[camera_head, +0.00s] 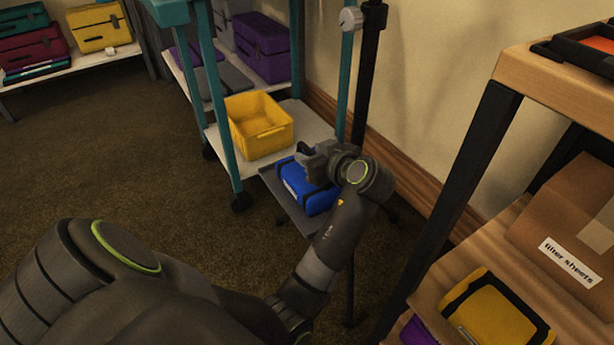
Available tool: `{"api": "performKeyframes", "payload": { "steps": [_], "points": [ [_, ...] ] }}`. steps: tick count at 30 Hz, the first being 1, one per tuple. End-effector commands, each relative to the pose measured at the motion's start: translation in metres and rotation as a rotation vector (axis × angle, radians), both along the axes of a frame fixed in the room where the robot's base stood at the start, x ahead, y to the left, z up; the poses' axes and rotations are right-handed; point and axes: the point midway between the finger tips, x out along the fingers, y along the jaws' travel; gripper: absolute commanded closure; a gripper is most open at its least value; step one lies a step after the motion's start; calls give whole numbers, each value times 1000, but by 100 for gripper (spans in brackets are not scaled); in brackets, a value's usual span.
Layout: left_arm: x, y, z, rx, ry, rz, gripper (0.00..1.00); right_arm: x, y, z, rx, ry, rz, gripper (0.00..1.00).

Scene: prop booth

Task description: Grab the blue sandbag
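The blue sandbag (304,188) has dark straps and a pale label. It lies on a low grey shelf or tray (305,222) beside the teal-framed cart. My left gripper (306,156) is at the far upper side of the sandbag, very close to it and overlapping it in view. My wrist and forearm hide part of the sandbag's right side. The fingertips are small and dark, so I cannot tell whether they are open, shut or touching the bag. My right gripper is not in view.
A yellow bin (259,125) stands on the cart's lower shelf, with a purple case (262,47) behind. A black stand pole (367,75) rises behind my gripper. A wooden shelf unit (540,70) at right holds a cardboard box (575,215) and yellow bag (492,312). The left floor is clear.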

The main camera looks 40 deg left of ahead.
Motion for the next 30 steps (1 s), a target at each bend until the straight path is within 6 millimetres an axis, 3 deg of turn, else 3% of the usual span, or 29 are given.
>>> {"api": "performKeyframes", "payload": {
  "steps": [9,18,30],
  "points": [
    [-1,-1,-2,-1,0,4,62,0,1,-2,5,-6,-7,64],
    [-1,-1,-2,-1,0,4,100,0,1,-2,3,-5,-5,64],
    [-1,0,-2,0,-1,4,100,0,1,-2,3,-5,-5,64]
  ]
}}
